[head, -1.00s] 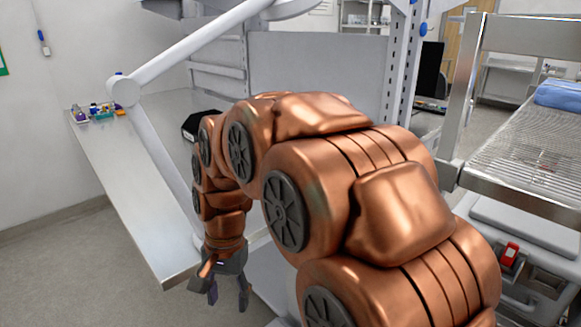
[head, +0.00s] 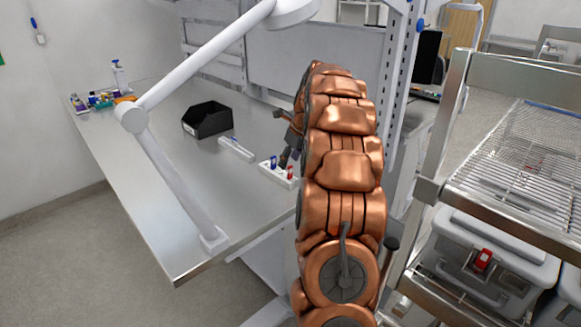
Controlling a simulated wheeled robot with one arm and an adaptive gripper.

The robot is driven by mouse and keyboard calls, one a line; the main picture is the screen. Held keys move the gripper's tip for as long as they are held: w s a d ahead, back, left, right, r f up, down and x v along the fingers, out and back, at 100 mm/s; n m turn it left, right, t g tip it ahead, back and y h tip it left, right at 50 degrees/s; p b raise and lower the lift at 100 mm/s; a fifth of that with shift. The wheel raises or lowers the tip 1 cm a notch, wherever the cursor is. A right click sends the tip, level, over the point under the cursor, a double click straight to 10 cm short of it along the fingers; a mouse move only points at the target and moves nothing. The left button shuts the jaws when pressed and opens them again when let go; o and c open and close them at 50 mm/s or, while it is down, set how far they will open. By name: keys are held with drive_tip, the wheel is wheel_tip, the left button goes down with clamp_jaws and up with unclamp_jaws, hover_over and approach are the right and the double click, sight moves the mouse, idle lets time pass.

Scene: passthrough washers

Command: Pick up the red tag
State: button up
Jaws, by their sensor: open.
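A small red piece (head: 290,172) stands upright in a white holder (head: 280,180) on the steel table, beside a blue piece (head: 273,162). It looks like the red tag, but it is too small to be sure. My gripper (head: 288,158) is open, its dark fingers pointing down close to the holder, just behind or above the red and blue pieces. My arm hides part of the gripper and the holder's right side. I cannot tell whether a finger touches anything.
A black bin (head: 206,120) and another white holder (head: 236,149) lie left of my gripper. A white jointed lamp arm (head: 190,72) crosses above the table (head: 150,190). A wire rack (head: 530,150) stands right, above a grey box with a red latch-like part (head: 483,260).

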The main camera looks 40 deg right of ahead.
sight(291, 168)
drive_tip(key=d+m, duration=0.1)
drive_tip(key=d, duration=0.1)
drive_tip(key=shift+d+f, duration=0.1)
drive_tip(key=shift+d, duration=0.3)
drive_tip(key=shift+p+x, duration=1.5)
drive_tip(key=shift+x, duration=2.15)
drive_tip(key=c, duration=0.8)
